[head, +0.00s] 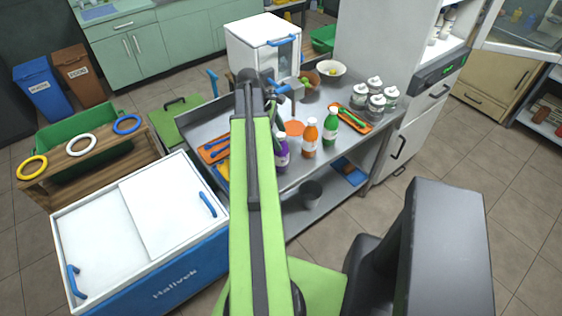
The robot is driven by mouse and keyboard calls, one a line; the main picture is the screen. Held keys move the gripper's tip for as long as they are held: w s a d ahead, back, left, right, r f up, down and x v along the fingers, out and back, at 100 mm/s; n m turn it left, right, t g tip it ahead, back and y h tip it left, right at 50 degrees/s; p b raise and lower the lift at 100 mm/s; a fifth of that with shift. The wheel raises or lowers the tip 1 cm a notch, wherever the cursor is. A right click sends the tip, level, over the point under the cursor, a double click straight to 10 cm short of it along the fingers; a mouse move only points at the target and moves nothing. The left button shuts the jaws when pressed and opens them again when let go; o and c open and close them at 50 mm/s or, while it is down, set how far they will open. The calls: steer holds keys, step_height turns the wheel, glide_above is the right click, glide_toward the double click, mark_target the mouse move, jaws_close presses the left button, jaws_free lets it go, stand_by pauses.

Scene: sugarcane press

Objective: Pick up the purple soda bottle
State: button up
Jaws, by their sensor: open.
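The purple soda bottle (282,153) stands upright on the metal table, close beside my green arm, which hides part of its left side. An orange bottle (310,138) and a green bottle (331,126) stand to its right. My gripper (270,86) is at the far end of my arm, over the back of the table and beyond the purple bottle. It is small and dark here, open, and not around the bottle. Its fingers are hard to make out.
The metal table (350,152) also bears an orange tray (357,121), several white-lidded jars (375,104) and a bowl (331,69). A white freezer (90,240) stands at the left. A white cabinet (400,150) bounds the table's right end.

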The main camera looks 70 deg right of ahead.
mark_target(284, 144)
steer(key=b+x, duration=0.5)
steer(key=shift+f, duration=0.15)
jaws_close()
stand_by(0.4)
